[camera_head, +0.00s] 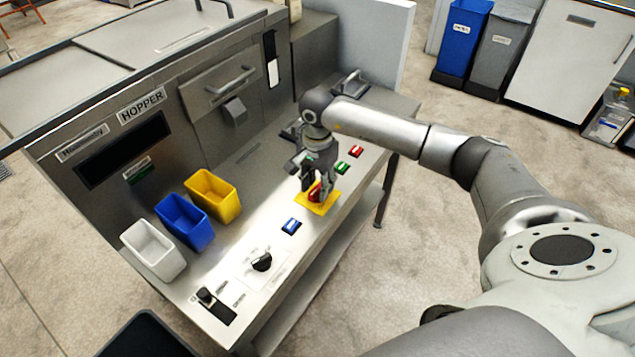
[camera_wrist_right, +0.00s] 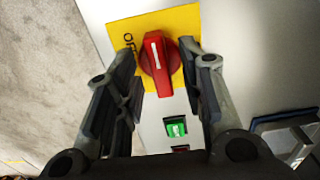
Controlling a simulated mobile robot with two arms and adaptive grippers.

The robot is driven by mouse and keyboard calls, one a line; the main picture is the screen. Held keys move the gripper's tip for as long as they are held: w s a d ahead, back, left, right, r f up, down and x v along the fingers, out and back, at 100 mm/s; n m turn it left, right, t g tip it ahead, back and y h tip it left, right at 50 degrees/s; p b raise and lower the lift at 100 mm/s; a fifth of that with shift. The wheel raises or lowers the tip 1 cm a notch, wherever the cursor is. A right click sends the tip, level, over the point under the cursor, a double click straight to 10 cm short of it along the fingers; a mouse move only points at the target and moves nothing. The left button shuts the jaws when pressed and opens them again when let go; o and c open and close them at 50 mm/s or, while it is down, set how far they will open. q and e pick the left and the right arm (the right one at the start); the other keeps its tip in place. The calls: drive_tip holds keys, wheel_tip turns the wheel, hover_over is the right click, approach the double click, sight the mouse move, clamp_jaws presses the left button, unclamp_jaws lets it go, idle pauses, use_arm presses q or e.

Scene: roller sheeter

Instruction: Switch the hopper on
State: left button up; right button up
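The hopper machine has a "HOPPER" label (camera_head: 141,106) on its steel front. On its control ledge a red rotary knob (camera_head: 315,193) sits on a yellow plate (camera_head: 326,207). In the right wrist view the red knob (camera_wrist_right: 159,65) has a white line, and the word OFF is printed beside it on the yellow plate (camera_wrist_right: 185,18). My right gripper (camera_head: 316,190) points down over the knob. In the wrist view its open fingers (camera_wrist_right: 160,60) stand on either side of the knob, with narrow gaps visible. My left gripper is not in view.
Green (camera_head: 342,168) and red (camera_head: 355,151) buttons lie behind the knob; a blue button (camera_head: 291,226) and a black dial (camera_head: 261,261) lie in front. White (camera_head: 153,250), blue (camera_head: 185,222) and yellow (camera_head: 213,195) bins stand along the panel.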

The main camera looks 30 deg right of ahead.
drive_tip(key=shift+f, duration=0.3)
clamp_jaws()
